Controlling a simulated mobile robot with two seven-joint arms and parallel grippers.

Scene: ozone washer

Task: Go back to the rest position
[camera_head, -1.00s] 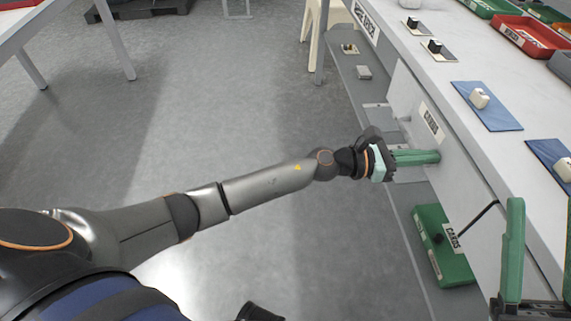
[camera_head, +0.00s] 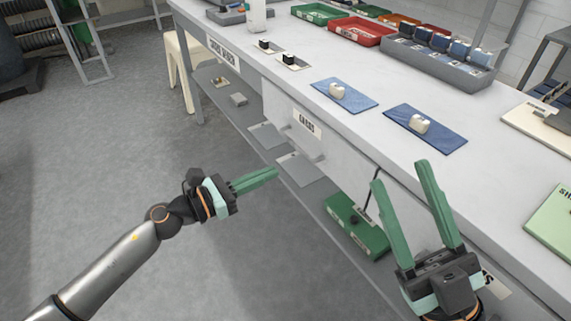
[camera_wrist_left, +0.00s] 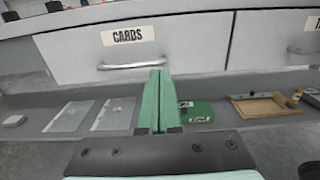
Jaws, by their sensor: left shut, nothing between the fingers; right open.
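My left gripper (camera_head: 256,180) is in the head view left of the long workbench. Its green fingers are pressed together with nothing between them, pointing right. In the left wrist view the closed fingers (camera_wrist_left: 155,100) point at the bench front, below the handle of a white drawer (camera_wrist_left: 190,50) labelled CARDS. The drawer looks shut. My right gripper (camera_head: 412,200) is at the lower right of the head view, in front of the bench edge. Its two green fingers are spread apart, point up and hold nothing.
The bench top (camera_head: 330,133) carries two blue mats (camera_head: 345,100) (camera_head: 450,139) with small white parts. Red (camera_head: 357,34) and green trays stand behind. A green box (camera_head: 356,240) labelled CARDS sits on the lower shelf (camera_head: 310,200). Floor on the left (camera_head: 100,150) is clear.

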